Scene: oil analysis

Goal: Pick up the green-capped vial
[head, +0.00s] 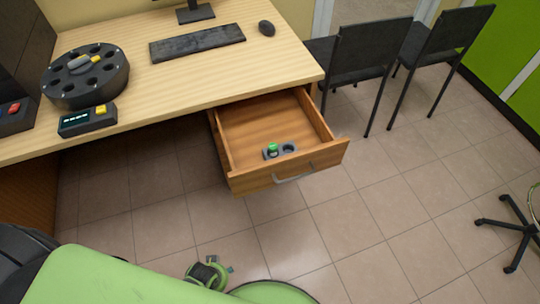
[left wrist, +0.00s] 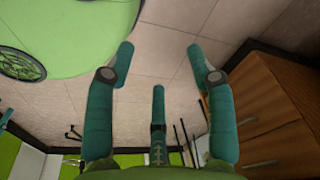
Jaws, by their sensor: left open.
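The green-capped vial (head: 272,148) stands in a small grey holder (head: 290,149) inside the open drawer (head: 255,125), near its front wall. Only its cap and a little of its body show. The holder's other hole, to the right of the vial, looks empty. My left gripper (left wrist: 160,52) is open and empty in the left wrist view, with bare floor between its fingers. It is away from the vial, which does not show in that view.
The desk (head: 215,68) carries a black round rotor (head: 85,92), a small display box (head: 88,120), a keyboard (head: 197,42) and a mouse (head: 266,28). The drawer's handle (head: 295,174) faces the open floor (head: 345,220). Black chairs (head: 360,55) stand behind right.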

